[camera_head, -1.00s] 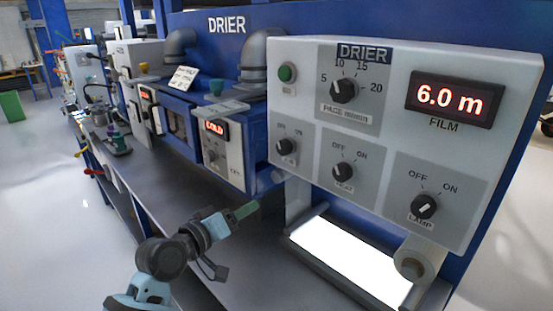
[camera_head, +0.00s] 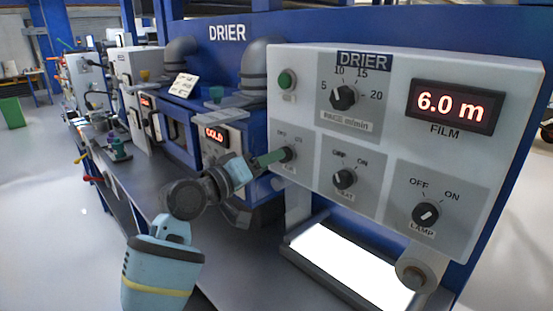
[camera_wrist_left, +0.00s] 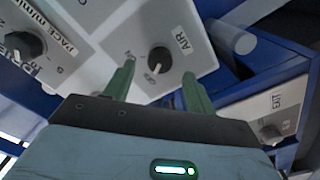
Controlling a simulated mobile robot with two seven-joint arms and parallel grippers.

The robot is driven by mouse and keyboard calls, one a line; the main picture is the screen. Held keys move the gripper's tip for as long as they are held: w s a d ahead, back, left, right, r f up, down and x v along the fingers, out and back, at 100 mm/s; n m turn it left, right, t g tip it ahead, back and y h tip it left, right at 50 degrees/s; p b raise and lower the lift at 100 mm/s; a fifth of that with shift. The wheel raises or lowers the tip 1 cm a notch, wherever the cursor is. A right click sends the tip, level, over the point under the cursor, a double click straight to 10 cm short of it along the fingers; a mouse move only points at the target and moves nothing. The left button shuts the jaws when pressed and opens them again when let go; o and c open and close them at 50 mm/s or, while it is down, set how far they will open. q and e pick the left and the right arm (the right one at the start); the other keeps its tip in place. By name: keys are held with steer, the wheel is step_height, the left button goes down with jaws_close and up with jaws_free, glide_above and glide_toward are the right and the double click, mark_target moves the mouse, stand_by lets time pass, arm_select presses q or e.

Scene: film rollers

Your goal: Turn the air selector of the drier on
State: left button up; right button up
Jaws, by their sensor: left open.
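The drier (camera_head: 305,125) is a pale control box on a blue cabinet at the right in the head view. Its air selector (camera_head: 286,153) is a small black knob at the lower left of the panel, with OFF and ON marks above it. In the left wrist view the air selector (camera_wrist_left: 159,60) sits beside the AIR label, ahead of the fingers. My left gripper (camera_head: 272,158) is open, with green fingers pointing at the knob. In the wrist view the fingers lie either side of the knob's line, apart from it. My right gripper is not in view.
The heat knob (camera_head: 344,179), lamp knob (camera_head: 426,214) and pace dial (camera_head: 343,97) share the panel. A green button (camera_head: 287,78) is above the air selector. A lit white screen (camera_head: 350,262) lies below. A box with a red COLD display (camera_head: 216,134) stands left.

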arm_select(q)
steer(key=shift+x, duration=1.8)
steer(key=c, duration=1)
